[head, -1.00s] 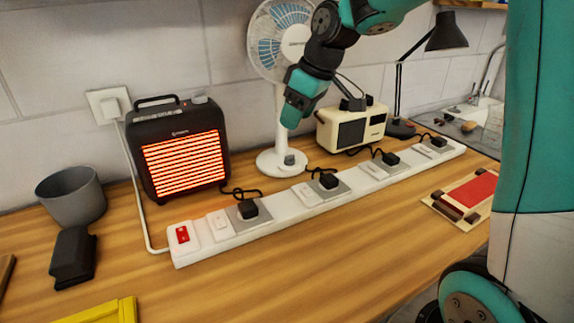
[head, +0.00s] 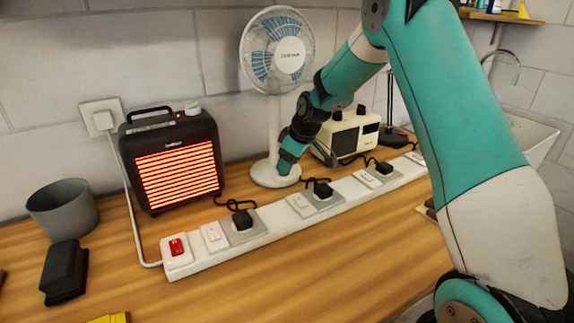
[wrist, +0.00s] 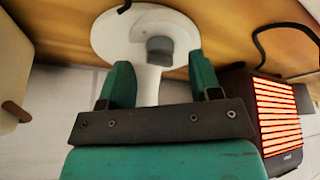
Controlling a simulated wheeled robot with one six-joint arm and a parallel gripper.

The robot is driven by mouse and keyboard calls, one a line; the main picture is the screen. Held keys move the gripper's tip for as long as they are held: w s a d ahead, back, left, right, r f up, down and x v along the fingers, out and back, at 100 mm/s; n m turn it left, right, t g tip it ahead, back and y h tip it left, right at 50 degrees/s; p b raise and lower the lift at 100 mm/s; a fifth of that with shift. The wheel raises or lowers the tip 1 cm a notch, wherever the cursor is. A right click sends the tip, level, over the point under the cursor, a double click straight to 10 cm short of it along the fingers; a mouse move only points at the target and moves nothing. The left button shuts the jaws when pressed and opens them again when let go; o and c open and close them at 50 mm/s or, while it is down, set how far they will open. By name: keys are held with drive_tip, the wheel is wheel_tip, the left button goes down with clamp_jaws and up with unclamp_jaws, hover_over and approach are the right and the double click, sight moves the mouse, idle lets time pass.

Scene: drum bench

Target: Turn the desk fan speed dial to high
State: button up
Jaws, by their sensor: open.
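The white desk fan (head: 277,48) stands at the back of the bench, its round base (head: 262,177) on the wood. In the wrist view its base (wrist: 112,38) lies beyond my fingertips, with a grey speed dial (wrist: 160,50) on it. My gripper (wrist: 155,75) is open and empty, its two teal fingers apart on either side of the fan's stem, near the dial. The dial lies between the fingertip lines, slightly beyond them. In the head view my gripper (head: 285,168) is low over the fan base and hides the dial. I cannot read the dial's setting.
A glowing heater (head: 175,160) stands left of the fan. A cream appliance (head: 345,136) is close on the right. A long white power strip (head: 275,232) with several plugs and cords runs in front. A grey pot (head: 63,208) is at far left.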

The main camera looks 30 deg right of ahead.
drive_tip(key=shift+x, duration=1.2)
